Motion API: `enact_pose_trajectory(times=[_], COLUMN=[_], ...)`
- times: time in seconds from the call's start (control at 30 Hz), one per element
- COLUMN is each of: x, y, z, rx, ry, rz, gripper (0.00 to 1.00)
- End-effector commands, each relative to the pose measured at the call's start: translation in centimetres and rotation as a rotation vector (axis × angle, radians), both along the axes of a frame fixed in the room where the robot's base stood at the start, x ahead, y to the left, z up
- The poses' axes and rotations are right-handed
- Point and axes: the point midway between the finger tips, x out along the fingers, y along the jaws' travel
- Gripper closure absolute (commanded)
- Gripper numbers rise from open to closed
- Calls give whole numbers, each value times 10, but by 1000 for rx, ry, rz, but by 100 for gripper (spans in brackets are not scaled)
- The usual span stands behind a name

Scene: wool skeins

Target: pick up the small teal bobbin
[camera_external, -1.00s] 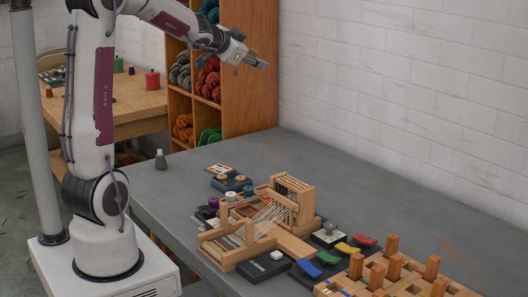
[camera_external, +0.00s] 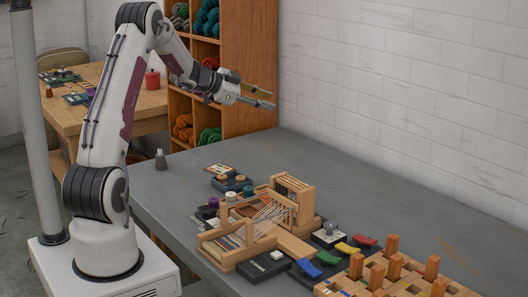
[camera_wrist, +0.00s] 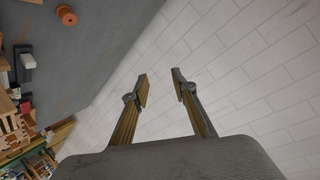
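My gripper (camera_external: 272,98) is high above the back of the grey table, well apart from everything on it. It is open and empty; in the wrist view its two fingers (camera_wrist: 163,86) stand apart with only white brick wall beyond them.
A wooden loom (camera_external: 236,254) stands mid-table, with a purple spool (camera_external: 213,202) beside it. A pegged wooden board (camera_external: 405,280) is at front right. A small grey-green cone (camera_external: 161,159) stands at the left edge. A wool shelf (camera_external: 250,70) is behind.

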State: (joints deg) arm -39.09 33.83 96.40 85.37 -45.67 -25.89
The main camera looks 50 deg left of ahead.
Motion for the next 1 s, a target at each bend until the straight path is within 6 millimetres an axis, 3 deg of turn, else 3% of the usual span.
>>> enact_pose_trajectory(times=[0.37,0.7,1.0], x=[-37,-102,-149], y=[11,11,8], z=[-93,-171,-209], rx=[-131,-299,-413], ry=[86,183,245], rz=[-215,-402,-509], gripper=[73,73,73])
